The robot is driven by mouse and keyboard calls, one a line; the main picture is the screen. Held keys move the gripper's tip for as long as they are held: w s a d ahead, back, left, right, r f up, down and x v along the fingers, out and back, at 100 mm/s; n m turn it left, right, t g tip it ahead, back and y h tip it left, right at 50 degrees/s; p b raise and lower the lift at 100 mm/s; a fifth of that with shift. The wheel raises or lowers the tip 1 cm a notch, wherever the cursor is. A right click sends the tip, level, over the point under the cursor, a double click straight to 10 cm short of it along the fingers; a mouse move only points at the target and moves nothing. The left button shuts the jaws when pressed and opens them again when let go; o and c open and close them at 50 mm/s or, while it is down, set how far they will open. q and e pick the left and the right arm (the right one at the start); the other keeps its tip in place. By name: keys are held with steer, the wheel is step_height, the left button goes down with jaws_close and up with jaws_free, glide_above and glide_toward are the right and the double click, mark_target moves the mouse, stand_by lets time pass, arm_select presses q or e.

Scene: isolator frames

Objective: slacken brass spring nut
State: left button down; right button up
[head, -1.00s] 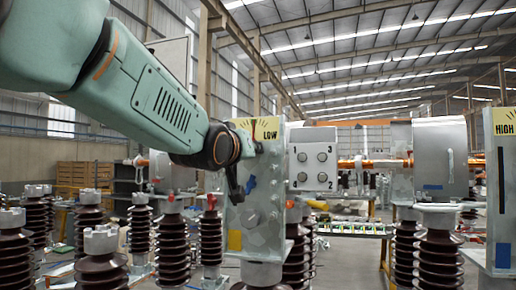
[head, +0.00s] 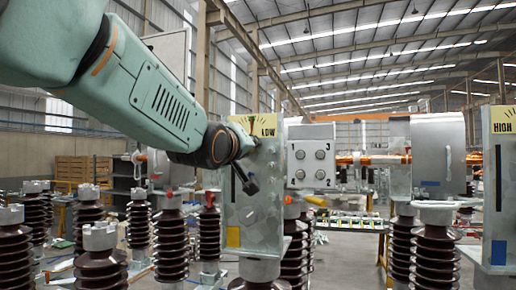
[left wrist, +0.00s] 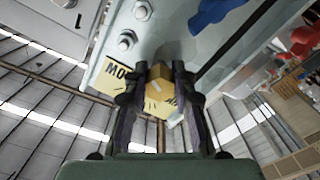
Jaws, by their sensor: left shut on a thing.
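In the left wrist view the brass spring nut (left wrist: 157,77) is a small gold-coloured block between the dark fingertips of my left gripper (left wrist: 159,78). The gripper is shut on it. Behind it is a yellow scale label (left wrist: 132,90) with tick marks, its lettering partly covered by the fingers. In the head view my left gripper (head: 247,172) is at the upper part of the grey plate (head: 262,215), below and left of the yellow LOW label (head: 265,126). The nut is hidden there by the gripper. My right gripper is not in view.
A box with numbered bolts (head: 311,168) stands right of the plate, with a copper-coloured rod (head: 372,160) beyond it. A second plate with a HIGH label (head: 502,125) is at the far right. Ribbed brown insulators (head: 152,240) stand below and left of my arm.

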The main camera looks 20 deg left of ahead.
arm_select(q)
steer(key=shift+r, duration=0.4)
steer(key=c, duration=1.4)
jaws_free()
steer(key=shift+c, duration=0.2)
steer(key=o, duration=0.4)
steer(key=shift+a+f, duration=0.1)
steer(key=shift+f, duration=0.1)
steer(key=shift+c, duration=0.2)
steer(key=shift+f, duration=0.1)
